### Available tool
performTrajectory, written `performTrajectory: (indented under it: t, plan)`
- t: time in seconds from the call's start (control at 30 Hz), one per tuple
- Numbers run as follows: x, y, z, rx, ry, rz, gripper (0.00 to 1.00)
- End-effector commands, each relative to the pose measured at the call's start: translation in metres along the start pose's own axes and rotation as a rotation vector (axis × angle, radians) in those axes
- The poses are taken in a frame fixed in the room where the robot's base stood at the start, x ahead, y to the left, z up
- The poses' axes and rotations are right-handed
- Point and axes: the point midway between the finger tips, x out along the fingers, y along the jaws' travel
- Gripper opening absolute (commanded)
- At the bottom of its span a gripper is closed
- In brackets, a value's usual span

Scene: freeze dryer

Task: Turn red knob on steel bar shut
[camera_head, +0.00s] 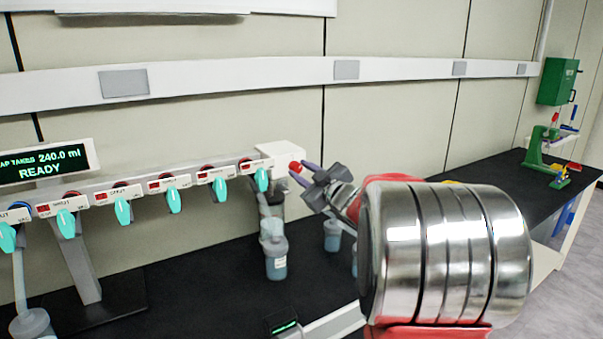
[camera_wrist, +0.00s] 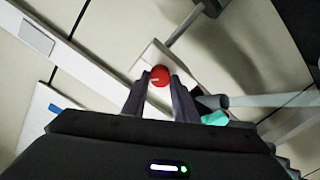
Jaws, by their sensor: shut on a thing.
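The red knob (camera_wrist: 160,76) sits on the white end block (camera_head: 283,155) of the steel bar (camera_head: 140,187). In the wrist view my gripper (camera_wrist: 160,84) has its two dark fingers on either side of the knob, shut on it. In the head view the knob (camera_head: 295,167) shows as a small red patch at the fingertips of my gripper (camera_head: 304,172). A small pale mark shows on the knob's face. My arm hides the space to the right of the block.
Several teal-handled valves (camera_head: 174,200) line the bar to the left. A flask (camera_head: 275,258) with bluish liquid hangs below the bar's right end. A display (camera_head: 45,163) reads READY. A green stand (camera_head: 540,155) is on the black bench, far right.

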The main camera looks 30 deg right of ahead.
Motion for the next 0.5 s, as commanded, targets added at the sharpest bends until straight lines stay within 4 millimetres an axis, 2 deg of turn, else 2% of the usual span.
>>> performTrajectory:
  t: [0.5]
  plan:
    - [0.0003, -0.0039, 0.0002, -0.489, 0.002, -0.004, 0.04]
